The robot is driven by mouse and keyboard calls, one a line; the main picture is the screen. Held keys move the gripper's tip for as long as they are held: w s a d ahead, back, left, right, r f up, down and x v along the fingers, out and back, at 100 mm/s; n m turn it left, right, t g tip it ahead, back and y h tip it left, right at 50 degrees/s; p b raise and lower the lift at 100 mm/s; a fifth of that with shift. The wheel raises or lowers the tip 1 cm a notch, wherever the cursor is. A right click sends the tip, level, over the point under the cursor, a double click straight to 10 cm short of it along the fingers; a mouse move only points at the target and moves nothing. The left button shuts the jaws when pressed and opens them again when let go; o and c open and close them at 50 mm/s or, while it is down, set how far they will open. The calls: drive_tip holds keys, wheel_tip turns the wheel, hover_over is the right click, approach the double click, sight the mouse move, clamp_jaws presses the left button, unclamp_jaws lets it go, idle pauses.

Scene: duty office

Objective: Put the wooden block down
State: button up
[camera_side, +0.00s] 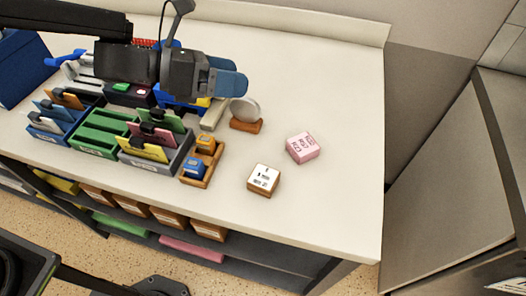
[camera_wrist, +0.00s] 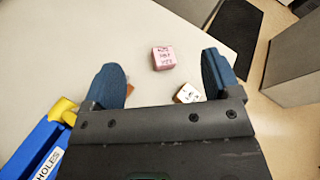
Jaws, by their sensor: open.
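The wooden block (camera_side: 263,180), with a white printed label on top, rests on the pale desk toward its front right. In the wrist view the wooden block (camera_wrist: 188,95) is partly hidden by my gripper body. My gripper (camera_side: 229,78) has blue fingers and is held above the desk, to the upper left of the block and apart from it. In the wrist view my gripper (camera_wrist: 162,72) has its fingers wide apart, with nothing held between them.
A pink block (camera_side: 302,148) lies to the right of the wooden block. A round disc on a wooden stand (camera_side: 246,123) and a small wooden tray (camera_side: 193,181) are to its left. Several organiser bins (camera_side: 95,140) fill the left. The right of the desk is clear.

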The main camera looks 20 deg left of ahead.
sight(268, 178)
drive_tip(key=s+d+f+m+g, duration=0.2)
drive_tip(key=m, duration=0.1)
drive_tip(key=s+d+f+m+g, duration=0.2)
drive_tip(key=f+m+g, duration=0.1)
drive_tip(key=m, duration=0.1)
drive_tip(key=s+d+f+m+g, duration=0.2)
drive_tip(key=f+m+g, duration=0.1)
drive_tip(key=m, duration=0.1)
drive_tip(key=shift+s+h, duration=0.3)
drive_tip(key=shift+s+f+m+g, duration=0.15)
drive_tip(key=shift+f+m+g, duration=0.15)
drive_tip(key=shift+f, duration=0.1)
wheel_tip(268, 178, down, 6)
drive_tip(key=shift+f, duration=0.1)
drive_tip(key=shift+x, duration=1.1)
drive_tip(key=shift+d+f, duration=0.3)
drive_tip(key=shift+d, duration=0.05)
drive_tip(key=c, duration=1.1)
